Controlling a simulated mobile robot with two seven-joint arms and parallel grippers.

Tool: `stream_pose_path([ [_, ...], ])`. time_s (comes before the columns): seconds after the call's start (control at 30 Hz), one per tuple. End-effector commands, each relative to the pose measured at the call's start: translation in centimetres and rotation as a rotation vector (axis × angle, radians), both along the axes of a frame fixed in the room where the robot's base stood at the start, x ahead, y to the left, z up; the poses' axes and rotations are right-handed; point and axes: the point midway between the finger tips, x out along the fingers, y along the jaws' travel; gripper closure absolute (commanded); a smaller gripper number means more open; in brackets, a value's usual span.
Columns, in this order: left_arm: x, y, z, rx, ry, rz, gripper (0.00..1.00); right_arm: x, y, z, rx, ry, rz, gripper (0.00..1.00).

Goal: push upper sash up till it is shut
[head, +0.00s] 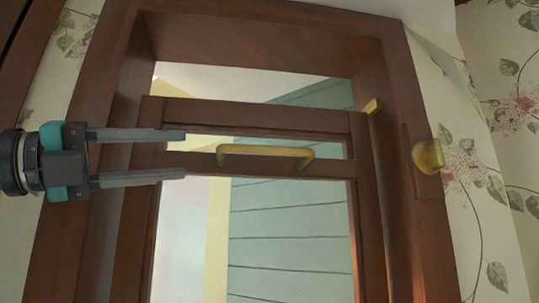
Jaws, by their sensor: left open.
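The upper sash (250,113) is a brown wooden frame with glass, set in a dark wooden window frame (250,38). A gap shows above its top rail, with yellow and teal siding seen through it. A brass handle (265,150) runs across a rail a little below the top rail. My left gripper (185,155) is open and empty. Its two long grey fingers point right, one above the other, and overlap the left side of the sash in the picture. Their tips are left of the brass handle. I cannot tell whether they touch the sash. My right gripper is not in view.
A brass knob (428,156) sits on a wooden block on the right jamb. A small brass piece (373,106) is at the sash's upper right. Floral wallpaper (500,150) covers the wall at the right.

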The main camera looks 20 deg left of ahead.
Motion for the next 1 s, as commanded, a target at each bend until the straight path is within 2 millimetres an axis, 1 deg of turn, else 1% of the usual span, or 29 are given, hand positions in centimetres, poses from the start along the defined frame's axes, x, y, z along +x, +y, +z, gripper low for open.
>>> stream_pose_path([
  [0.03, 0.4, -0.5, 0.3, 0.001, 0.000, -0.004, 0.53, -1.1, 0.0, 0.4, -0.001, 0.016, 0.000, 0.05],
  [0.13, 1.5, -1.8, 0.8, 0.002, 0.000, -0.008, 0.53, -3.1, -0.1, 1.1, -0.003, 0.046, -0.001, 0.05],
  [0.2, 2.6, -2.9, 1.2, 0.001, 0.000, -0.009, 0.53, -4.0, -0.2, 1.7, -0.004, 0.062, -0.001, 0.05],
  [0.27, 3.5, -3.8, 1.5, 0.002, -0.001, -0.010, 0.53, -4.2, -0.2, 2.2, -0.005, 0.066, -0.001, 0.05],
  [0.37, 5.0, -5.4, 1.9, 0.002, -0.002, -0.011, 0.53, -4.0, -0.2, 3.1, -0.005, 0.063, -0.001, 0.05],
  [0.5, 7.0, -7.4, 2.5, 0.000, 0.000, -0.010, 0.53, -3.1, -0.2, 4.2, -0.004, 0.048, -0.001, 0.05],
  [0.6, 8.2, -8.6, 2.8, 0.000, 0.000, -0.010, 0.53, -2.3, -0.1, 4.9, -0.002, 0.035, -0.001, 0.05],
  [0.8, 9.7, -10.0, 3.1, -0.001, 0.000, -0.007, 0.53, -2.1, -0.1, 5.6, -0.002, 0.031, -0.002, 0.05],
  [1.0, 10.1, -10.3, 3.1, -0.002, 0.000, -0.006, 0.53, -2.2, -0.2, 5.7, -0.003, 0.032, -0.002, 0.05],
])
